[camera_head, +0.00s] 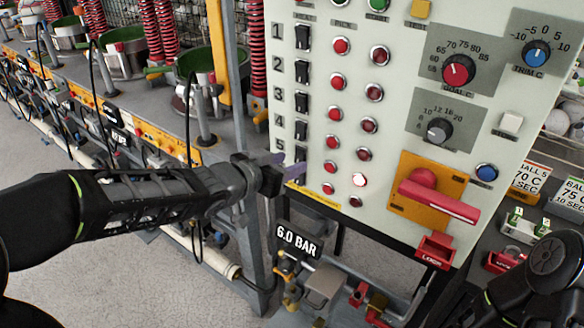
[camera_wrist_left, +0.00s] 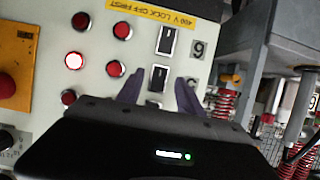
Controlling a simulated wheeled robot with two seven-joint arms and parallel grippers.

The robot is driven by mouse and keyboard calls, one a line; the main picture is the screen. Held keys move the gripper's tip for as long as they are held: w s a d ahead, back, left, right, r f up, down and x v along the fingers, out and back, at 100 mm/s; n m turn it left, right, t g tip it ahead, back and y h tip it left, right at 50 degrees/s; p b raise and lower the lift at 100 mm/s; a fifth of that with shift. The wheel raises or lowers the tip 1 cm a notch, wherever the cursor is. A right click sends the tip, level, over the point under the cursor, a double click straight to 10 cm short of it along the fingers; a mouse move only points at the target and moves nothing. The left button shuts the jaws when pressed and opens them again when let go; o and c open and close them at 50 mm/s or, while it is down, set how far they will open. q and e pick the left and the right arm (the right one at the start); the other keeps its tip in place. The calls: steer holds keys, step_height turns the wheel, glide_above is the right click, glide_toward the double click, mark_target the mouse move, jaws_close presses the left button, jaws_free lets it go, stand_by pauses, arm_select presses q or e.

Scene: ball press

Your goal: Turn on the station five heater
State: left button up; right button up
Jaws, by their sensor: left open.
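The pale control panel (camera_head: 310,100) has a column of black rocker switches numbered from 1 down. The station five switch (camera_wrist_left: 160,77) shows in the left wrist view, where the picture is upside down. The switch's position is unclear. My right gripper is out of view.
The station six switch (camera_wrist_left: 167,40) is just beside the fingers. A red lever (camera_head: 438,200) on a yellow plate sticks out at the panel's lower right. Below are a 6.0 BAR sign (camera_head: 297,240) and pipework. A grey post (camera_head: 225,80) stands left of the panel.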

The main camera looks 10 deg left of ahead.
arm_select(q)
steer(key=shift+x, duration=1.05)
steer(key=shift+c, duration=0.3)
jaws_close()
